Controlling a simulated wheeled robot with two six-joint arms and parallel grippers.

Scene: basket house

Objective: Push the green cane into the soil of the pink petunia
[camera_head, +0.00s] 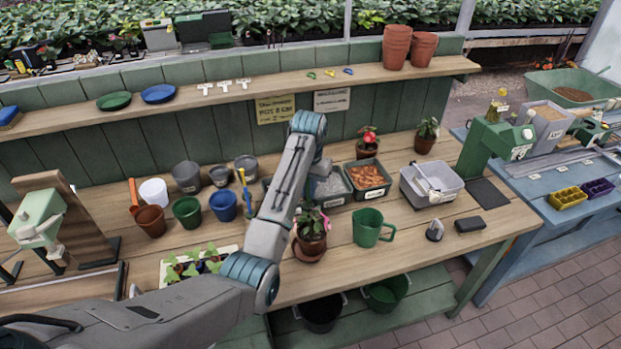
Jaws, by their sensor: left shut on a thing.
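The pink petunia, a leafy plant with a pink bloom in a brown pot (311,245), stands on the bench in front of my left forearm, just right of it. My left arm comes in from the lower left, and its forearm rises to a wrist above the bench. My left gripper (322,170) is small and partly hidden behind the wrist, above and beyond the petunia. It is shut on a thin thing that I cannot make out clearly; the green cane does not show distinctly. My right gripper is not in view.
A green jug (368,228) stands right of the petunia. Behind are trays of gravel and orange bits (368,180), and a red-flowered plant (367,147). Small pots (187,210) and a seedling tray (180,270) lie left.

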